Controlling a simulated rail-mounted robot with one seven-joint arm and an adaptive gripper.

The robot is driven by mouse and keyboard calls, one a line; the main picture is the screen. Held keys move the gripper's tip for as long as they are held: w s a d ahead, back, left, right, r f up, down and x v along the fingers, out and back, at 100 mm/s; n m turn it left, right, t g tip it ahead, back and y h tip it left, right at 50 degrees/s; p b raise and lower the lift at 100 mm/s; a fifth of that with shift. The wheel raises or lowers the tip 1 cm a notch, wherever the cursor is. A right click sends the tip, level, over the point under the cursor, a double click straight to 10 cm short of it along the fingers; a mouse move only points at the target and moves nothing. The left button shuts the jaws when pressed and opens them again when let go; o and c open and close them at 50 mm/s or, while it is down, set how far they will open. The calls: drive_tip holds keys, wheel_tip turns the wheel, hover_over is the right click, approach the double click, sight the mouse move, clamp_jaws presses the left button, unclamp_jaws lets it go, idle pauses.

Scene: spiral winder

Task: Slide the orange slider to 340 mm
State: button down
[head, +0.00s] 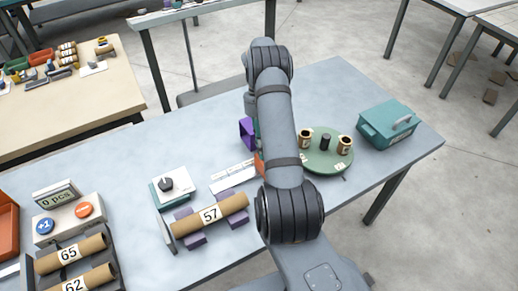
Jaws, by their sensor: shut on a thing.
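The orange slider (259,163) shows only as a thin sliver at the left edge of my forearm. It is at the right end of the visible part of a white scale strip (232,175); the strip's marks are too small to read. A cardboard tube marked 57 (210,214) lies on purple supports in front of the strip. My arm crosses the middle of the head view and covers most of the slider. My wrist comes down behind the forearm. My gripper and its fingertips are hidden there, so its contact with the slider cannot be seen.
A purple bracket (247,133) stands behind the slider. A green turntable (326,168) with small spools and a teal box (387,124) are to the right. A white-topped box with a black knob (168,184), a counter box (68,220) and tubes 65 and 62 are left.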

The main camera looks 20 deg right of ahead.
drive_tip(key=shift+s+d, duration=0.3)
drive_tip(key=c, duration=1.5)
unclamp_jaws()
drive_tip(key=shift+d, duration=0.15)
drive_tip(key=shift+c, duration=0.2)
drive_tip(key=shift+w, duration=0.1)
drive_tip(key=shift+r, duration=0.15)
drive_tip(key=v, duration=0.7)
drive_tip(key=shift+r, duration=0.1)
